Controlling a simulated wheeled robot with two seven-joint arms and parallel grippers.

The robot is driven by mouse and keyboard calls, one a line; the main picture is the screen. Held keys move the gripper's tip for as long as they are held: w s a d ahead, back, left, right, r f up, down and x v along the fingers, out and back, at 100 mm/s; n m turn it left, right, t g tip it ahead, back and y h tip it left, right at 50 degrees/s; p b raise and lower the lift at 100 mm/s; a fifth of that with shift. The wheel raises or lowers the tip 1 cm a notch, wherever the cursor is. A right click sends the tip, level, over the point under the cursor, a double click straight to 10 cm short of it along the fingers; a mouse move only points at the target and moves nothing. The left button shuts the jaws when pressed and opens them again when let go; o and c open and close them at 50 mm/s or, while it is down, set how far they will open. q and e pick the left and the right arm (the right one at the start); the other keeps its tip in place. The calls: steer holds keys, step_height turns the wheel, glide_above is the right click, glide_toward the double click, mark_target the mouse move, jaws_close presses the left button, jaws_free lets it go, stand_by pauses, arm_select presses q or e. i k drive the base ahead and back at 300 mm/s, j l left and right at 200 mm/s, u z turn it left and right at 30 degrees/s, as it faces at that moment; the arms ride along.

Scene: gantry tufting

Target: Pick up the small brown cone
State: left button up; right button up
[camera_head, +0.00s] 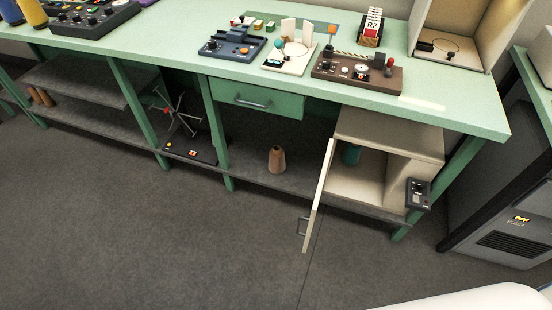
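A small brown cone (277,160) stands upright on the grey lower shelf (250,175) under the green workbench, below the drawer and left of the open cabinet. It looks like a spool tapering to a narrow top. Several other brown, cone-like items (41,98) sit together on the shelf at the far left; their exact shape is hard to tell. Neither of my grippers is in view.
The cream cabinet (390,140) has its door (319,190) swung open toward me; a teal item (351,154) is inside. A drawer (257,99) is shut above the cone. Bench legs (216,135) flank the bays. The grey floor (170,240) in front is clear.

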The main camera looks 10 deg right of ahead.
mark_target(277, 164)
steer(key=i+l+z, duration=0.1)
steer(key=i+z, duration=0.45)
steer(key=z, duration=0.15)
steer(key=i+z, duration=0.35)
steer(key=k, duration=0.1)
